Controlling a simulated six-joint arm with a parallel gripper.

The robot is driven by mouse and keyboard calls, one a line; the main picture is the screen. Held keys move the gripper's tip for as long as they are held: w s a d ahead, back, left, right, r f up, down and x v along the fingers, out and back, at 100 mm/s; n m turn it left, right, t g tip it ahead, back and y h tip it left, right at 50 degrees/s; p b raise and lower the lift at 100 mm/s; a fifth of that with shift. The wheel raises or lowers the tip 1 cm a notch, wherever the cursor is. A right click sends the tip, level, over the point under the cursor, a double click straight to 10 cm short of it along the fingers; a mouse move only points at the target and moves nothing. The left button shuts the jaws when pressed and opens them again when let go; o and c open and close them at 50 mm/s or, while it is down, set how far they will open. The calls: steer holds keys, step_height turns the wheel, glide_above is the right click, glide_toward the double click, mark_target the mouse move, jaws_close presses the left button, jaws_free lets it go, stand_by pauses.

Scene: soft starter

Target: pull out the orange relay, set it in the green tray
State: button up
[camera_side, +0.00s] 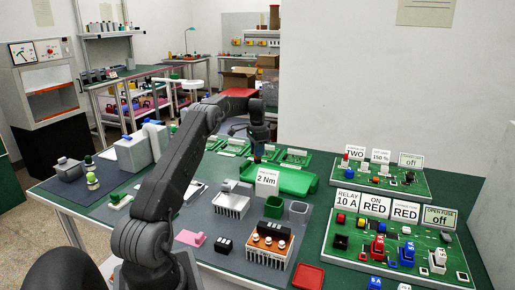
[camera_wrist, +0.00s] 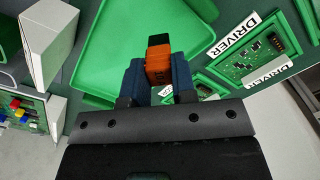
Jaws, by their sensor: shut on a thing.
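The orange relay (camera_wrist: 158,60) is held upright between the two blue fingers of my gripper (camera_wrist: 158,78) in the wrist view. My gripper is shut on it. The green tray (camera_wrist: 110,45) lies below and fills the middle of the wrist view, with the relay in front of its right part. In the side view the tray (camera_side: 288,180) is at the back middle of the table, and my gripper (camera_side: 258,152) hangs over or behind its far left end. I cannot tell the exact height above the tray. The relay is too small to make out there.
Green circuit boards labelled DRIVER (camera_wrist: 258,50) lie right of the tray in the wrist view. A "2 Nm" sign (camera_side: 267,181) stands before the tray.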

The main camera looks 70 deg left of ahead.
mark_target(257, 159)
steer(key=shift+f, duration=2.3)
steer(key=o, duration=0.9)
steer(key=shift+o, duration=0.2)
